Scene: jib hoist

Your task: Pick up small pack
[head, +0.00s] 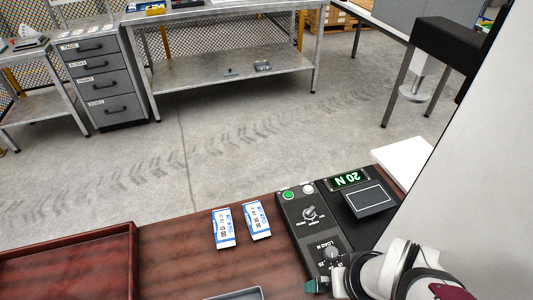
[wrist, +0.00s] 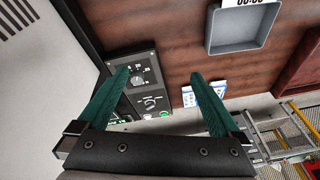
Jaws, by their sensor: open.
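Two white packs with blue print lie side by side on the dark red-brown table in the head view, a left pack (head: 223,229) and a right pack (head: 256,220). The right one looks slightly smaller, but I cannot tell surely which is the small pack. In the wrist view a pack (wrist: 188,97) shows beside the right finger, which partly covers that area. My gripper (wrist: 161,74) is open, with nothing between its green fingers. In the head view my gripper (head: 322,284) is at the panel's near end, right of and nearer than the packs.
A grey tray (wrist: 238,46) lies at the near edge. A reddish tray (head: 134,262) is at left. Bare table lies around the packs.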

